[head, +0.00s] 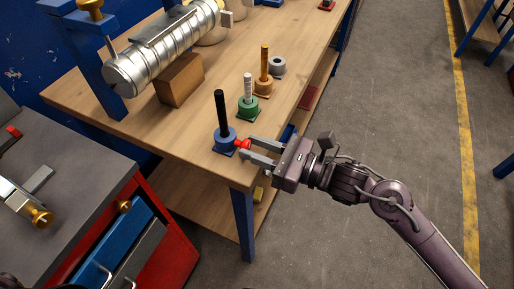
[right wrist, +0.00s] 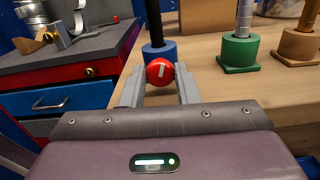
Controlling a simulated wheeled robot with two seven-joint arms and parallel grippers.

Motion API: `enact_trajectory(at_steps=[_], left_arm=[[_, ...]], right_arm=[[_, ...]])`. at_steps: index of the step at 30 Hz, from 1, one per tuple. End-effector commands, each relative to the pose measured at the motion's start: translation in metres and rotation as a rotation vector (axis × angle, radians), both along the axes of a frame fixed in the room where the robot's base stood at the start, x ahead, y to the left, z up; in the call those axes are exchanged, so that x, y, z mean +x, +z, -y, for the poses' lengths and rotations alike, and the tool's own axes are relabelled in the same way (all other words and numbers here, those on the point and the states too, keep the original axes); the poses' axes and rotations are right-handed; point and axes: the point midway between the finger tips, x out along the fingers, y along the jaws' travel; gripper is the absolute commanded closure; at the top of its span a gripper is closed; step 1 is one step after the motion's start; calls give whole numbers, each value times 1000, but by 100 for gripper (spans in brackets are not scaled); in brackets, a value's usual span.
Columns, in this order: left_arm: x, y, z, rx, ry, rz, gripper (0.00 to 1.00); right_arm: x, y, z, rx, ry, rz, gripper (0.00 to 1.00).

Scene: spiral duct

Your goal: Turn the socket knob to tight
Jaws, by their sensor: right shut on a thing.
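The socket knob (head: 243,144) is small and red and sits on the near side of a blue round socket (head: 222,141) with a black rod (head: 221,110) standing upright in it. My right gripper (head: 247,148) is shut on the knob, one finger on each side. In the right wrist view the knob (right wrist: 160,71) shows between the fingers, with a short white mark on its face that looks close to upright. I see no tight label, so I cannot tell the setting. My left gripper is not in view.
A green socket (head: 248,107) with a pale rod, an orange socket (head: 264,86) and a grey one (head: 278,67) stand in a row behind on the wooden bench (head: 180,125). A spiral duct (head: 165,50) rests on a wooden block (head: 181,80). A red tool cabinet (head: 165,250) stands at left.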

Motion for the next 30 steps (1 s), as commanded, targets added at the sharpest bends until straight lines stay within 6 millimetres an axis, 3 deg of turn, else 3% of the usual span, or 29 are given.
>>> enact_trajectory(at_steps=[9,12,18,30], left_arm=[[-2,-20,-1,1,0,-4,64],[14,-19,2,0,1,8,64],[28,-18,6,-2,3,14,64],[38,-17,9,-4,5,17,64]], right_arm=[[1,-2,1,73,0,-201,95],[1,-2,0,100,0,-273,95],[1,-2,0,144,1,-397,95],[2,-1,1,186,-1,-516,95]])
